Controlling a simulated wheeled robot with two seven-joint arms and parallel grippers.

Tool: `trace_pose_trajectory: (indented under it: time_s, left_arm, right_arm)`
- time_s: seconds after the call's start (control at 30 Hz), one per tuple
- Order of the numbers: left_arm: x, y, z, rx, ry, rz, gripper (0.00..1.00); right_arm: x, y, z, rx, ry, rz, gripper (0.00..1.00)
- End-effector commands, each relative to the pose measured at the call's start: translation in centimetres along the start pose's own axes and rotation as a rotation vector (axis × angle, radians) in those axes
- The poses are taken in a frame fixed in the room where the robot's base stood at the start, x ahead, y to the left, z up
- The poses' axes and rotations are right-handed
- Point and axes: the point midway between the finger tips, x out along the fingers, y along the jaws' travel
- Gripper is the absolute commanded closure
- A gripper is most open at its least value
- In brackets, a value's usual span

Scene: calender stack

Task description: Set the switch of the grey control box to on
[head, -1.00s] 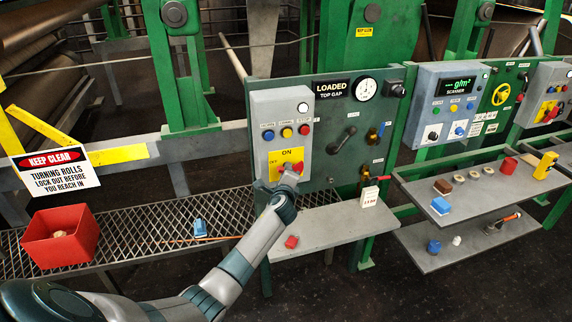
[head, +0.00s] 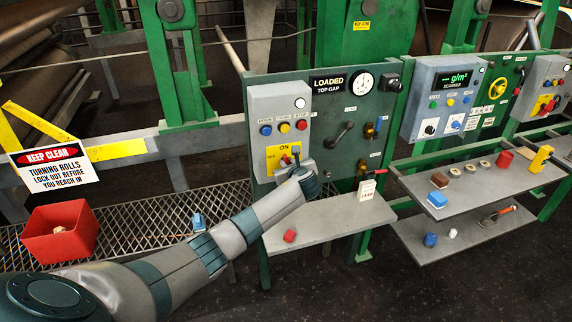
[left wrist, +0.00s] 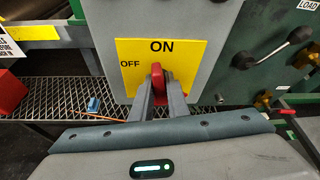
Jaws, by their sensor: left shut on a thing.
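The grey control box (head: 262,108) is on the green panel in the head view, and part of it shows in the left wrist view (left wrist: 205,22). Its yellow plate (left wrist: 190,52) reads ON at the top and OFF at the left. The red switch handle (left wrist: 158,75) stands about upright below ON. My left gripper (left wrist: 159,92) is shut on this handle, one finger on each side. In the head view my left gripper (head: 292,162) is at the box's lower right and hides part of the switch. My right gripper is out of view.
Blue, yellow and red buttons (head: 284,127) sit above the switch. A black lever (head: 341,136) is to the right on the panel. A red bin (head: 61,232) is at the left.

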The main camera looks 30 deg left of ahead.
Motion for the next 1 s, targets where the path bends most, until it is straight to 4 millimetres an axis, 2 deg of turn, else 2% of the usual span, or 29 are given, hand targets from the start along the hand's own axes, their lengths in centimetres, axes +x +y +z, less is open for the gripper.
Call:
trace_pose_trajectory:
  time_s: [0.3, 0.87, 0.9, 0.93, 1.0]
  left_arm:
    - [0.02, -0.23, -0.21, 0.159, 0.003, 0.067, 1.00]
    - [0.01, -0.29, -0.26, 0.194, 0.003, 0.081, 1.00]
    - [0.01, -0.29, -0.26, 0.194, 0.003, 0.081, 0.76]
    - [0.01, -0.29, -0.26, 0.194, 0.003, 0.080, 0.69]
    - [0.01, -0.30, -0.22, 0.194, 0.002, 0.080, 0.68]
  right_arm:
    - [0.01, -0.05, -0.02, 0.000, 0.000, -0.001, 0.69]
    - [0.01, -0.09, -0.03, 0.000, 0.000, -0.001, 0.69]
    - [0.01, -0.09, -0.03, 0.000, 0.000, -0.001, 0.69]
    - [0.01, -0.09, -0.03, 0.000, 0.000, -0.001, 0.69]
    - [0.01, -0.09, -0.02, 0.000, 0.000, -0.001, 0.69]
